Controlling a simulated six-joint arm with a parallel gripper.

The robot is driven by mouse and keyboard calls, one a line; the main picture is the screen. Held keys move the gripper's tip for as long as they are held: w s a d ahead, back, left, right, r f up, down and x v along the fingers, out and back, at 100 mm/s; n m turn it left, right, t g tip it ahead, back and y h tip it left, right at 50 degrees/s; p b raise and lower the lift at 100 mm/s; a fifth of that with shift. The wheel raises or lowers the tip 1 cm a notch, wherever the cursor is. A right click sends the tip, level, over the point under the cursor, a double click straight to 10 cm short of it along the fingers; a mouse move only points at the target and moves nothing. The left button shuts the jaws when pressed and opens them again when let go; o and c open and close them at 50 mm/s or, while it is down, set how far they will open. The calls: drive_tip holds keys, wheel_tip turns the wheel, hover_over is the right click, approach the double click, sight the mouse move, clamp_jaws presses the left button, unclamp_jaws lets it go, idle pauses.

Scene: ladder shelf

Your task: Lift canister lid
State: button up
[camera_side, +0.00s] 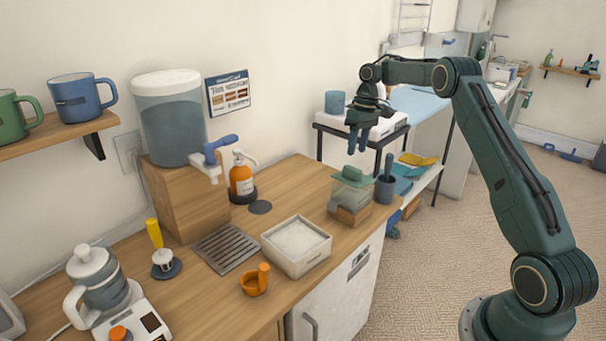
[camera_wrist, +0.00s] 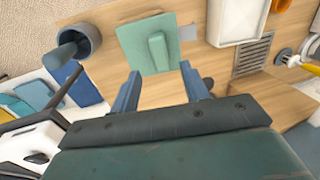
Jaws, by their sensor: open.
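The canister (camera_side: 350,198) is a clear box with brownish contents, standing near the right end of the wooden counter. Its green lid (camera_side: 352,178) with a raised handle sits on top. In the wrist view the lid (camera_wrist: 135,45) shows from above, with its bar handle (camera_wrist: 158,52) near the middle. My gripper (camera_side: 358,146) is open and empty, pointing down, and appears above the canister in the side view. In the wrist view its blue fingers (camera_wrist: 160,88) are spread apart, with the lid beyond their tips and not between them.
A grey cup holding a dark tool (camera_side: 384,188) stands close beside the canister. A white tray (camera_side: 297,246), an orange scoop (camera_side: 256,280) and an orange pump bottle (camera_side: 241,180) are on the counter. A black-framed stand (camera_side: 345,132) is behind.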

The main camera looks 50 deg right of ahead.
sight(353, 168)
drive_tip(key=o, duration=0.7)
drive_tip(key=m, duration=0.1)
drive_tip(key=r+m, duration=0.1)
drive_tip(key=m, duration=0.2)
drive_tip(key=shift+w+a+r+h, duration=0.25)
drive_tip(key=shift+h, duration=0.05)
drive_tip(key=r+m, duration=0.1)
drive_tip(key=m, duration=0.3)
drive_tip(key=r+m+h, duration=0.1)
drive_tip(key=r+m, duration=0.1)
drive_tip(key=m, duration=0.3)
drive_tip(key=a+r+m, duration=0.1)
drive_tip(key=r+m, duration=0.1)
drive_tip(key=m, duration=0.3)
drive_tip(key=shift+s+a+h, duration=0.1)
drive_tip(key=shift+s+h, duration=0.15)
drive_tip(key=shift+h, duration=0.05)
drive_tip(key=shift+f, duration=0.25)
wheel_tip(353, 168, down, 14)
drive_tip(key=shift+r, duration=0.25)
